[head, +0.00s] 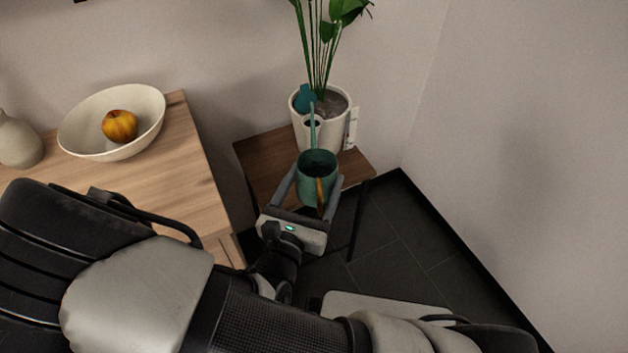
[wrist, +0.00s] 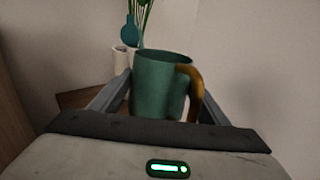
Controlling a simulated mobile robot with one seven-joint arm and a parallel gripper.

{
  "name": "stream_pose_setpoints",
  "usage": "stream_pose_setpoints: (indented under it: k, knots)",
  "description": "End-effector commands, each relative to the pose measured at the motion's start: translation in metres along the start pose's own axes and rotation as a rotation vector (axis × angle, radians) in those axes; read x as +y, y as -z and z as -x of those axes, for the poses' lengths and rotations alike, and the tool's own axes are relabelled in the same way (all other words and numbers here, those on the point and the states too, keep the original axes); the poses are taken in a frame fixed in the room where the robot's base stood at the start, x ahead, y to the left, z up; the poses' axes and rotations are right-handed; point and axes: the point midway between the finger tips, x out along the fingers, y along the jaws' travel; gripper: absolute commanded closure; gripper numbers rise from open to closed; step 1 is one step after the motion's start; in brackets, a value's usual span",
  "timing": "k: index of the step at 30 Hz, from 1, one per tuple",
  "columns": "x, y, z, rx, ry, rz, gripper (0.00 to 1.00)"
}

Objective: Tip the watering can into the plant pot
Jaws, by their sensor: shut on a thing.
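The green watering can (head: 317,168) is held between the two fingers of my gripper (head: 308,190), which is shut on its body. Its wooden handle (wrist: 195,92) faces back toward my wrist, and its spout points away toward the plant pot, with the blue-green spout head (wrist: 130,36) in front of the pot in the wrist view. The white plant pot (head: 342,128) stands on the small wooden table (head: 258,160), with tall green stems in it. In the head view the spout head overlaps the pot's opening. The can looks about upright. I see no water.
A wooden cabinet (head: 190,140) stands at the left, with a white bowl (head: 80,135) holding a yellow-red fruit (head: 119,126) and a pale vase (head: 18,142). Walls close in behind and to the right of the small table. Dark tiled floor (head: 400,250) is open at the right.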

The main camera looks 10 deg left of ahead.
Motion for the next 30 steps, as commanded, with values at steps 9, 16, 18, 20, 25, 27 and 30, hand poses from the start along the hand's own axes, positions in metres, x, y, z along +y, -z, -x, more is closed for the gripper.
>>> stream_pose_setpoints:
  k: [9,16,18,20,25,27,30]
  knots:
    - [0.000,0.017,0.000,-0.004,0.001,0.000,0.69]
    - [-0.001,0.008,0.002,0.031,0.001,0.010,0.69]
    - [-0.001,0.005,0.003,0.047,0.001,0.019,0.69]
    - [-0.001,0.002,0.003,0.063,0.000,0.024,0.69]
    - [-0.002,-0.003,0.004,0.086,0.001,0.036,0.69]
    - [-0.002,-0.001,0.004,0.090,0.001,0.039,0.69]
    - [-0.002,0.000,0.004,0.089,0.001,0.038,0.69]
